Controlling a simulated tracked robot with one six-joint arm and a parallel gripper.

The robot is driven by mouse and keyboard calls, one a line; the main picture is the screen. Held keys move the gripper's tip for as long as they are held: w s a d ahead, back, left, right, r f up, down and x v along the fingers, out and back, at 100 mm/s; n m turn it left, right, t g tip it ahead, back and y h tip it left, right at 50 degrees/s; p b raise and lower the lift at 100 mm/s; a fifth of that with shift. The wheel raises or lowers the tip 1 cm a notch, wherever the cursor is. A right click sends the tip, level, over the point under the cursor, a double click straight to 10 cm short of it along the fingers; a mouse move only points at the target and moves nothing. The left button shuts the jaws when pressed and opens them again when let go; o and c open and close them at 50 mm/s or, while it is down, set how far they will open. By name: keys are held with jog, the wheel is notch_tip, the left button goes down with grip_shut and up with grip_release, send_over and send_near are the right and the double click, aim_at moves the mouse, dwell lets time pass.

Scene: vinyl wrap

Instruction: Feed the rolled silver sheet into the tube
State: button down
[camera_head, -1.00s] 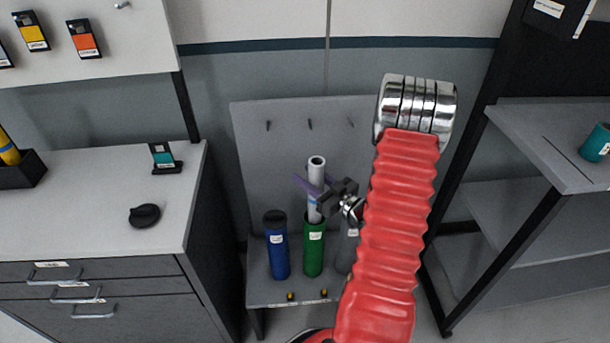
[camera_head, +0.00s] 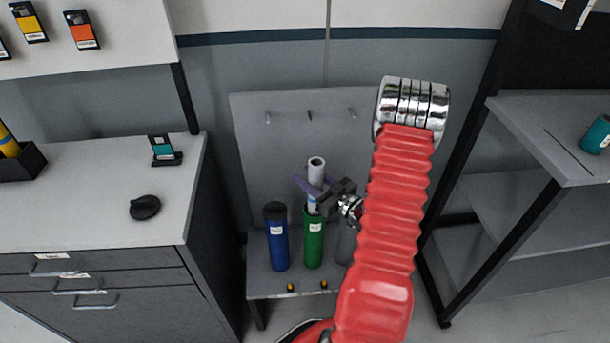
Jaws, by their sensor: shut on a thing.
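The rolled silver sheet (camera_head: 316,167) is a narrow upright roll with an open top end. My gripper (camera_head: 318,190) is shut on it, with the purple fingers around its middle. The roll stands in line above the green tube (camera_head: 313,240), and its lower end is at or inside the tube's mouth; the exact depth is hard to tell. The green tube is upright and has a white label. A blue tube (camera_head: 277,240) with a dark cap stands to its left. A grey tube (camera_head: 346,245) to its right is mostly hidden by my red arm.
The tubes stand on a low grey rack (camera_head: 262,289) with a back panel and pegs. A drawer cabinet (camera_head: 90,215) at left carries a black round object (camera_head: 145,207) and a teal sample (camera_head: 163,150). A shelf unit (camera_head: 545,140) stands at right.

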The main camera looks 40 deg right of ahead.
jog(key=shift+f, duration=0.25)
jog(key=c, duration=1.1)
grip_release()
jog(key=shift+s, duration=0.1)
jog(key=s, duration=0.9)
jog(key=s+d, duration=0.1)
jog(key=s, duration=0.3)
jog(key=shift+s, duration=0.3)
